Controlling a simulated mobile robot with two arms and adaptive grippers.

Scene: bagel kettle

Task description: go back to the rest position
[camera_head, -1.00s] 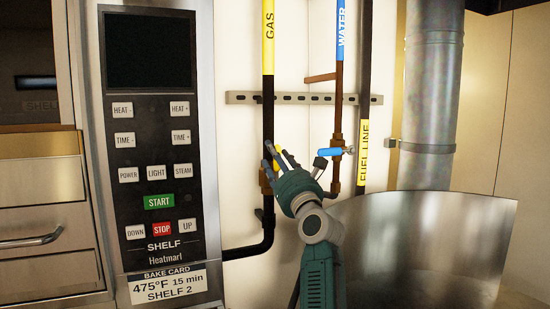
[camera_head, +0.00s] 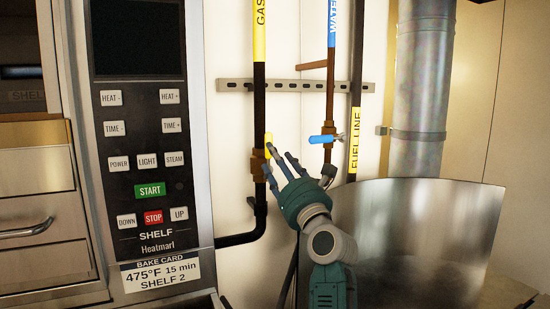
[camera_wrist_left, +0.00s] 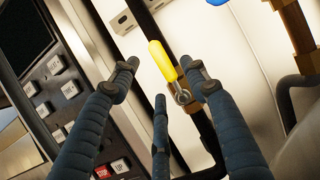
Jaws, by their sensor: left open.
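My left gripper (camera_head: 281,164) reaches up from the bottom centre of the head view, its dark fingers spread and empty. The yellow valve handle (camera_head: 268,145) on the gas pipe is just beyond its fingertips. In the left wrist view, the yellow handle (camera_wrist_left: 161,61) stands upright, slightly tilted, on a metal pivot between the open fingers (camera_wrist_left: 162,88). No finger visibly grips it. My right gripper is in neither view.
The oven control panel (camera_head: 146,150) is to the left. The blue water valve handle (camera_head: 322,138) lies roughly level, right of the gripper. A wall rail (camera_head: 290,86) crosses the pipes above. A large curved metal kettle (camera_head: 410,235) stands at lower right.

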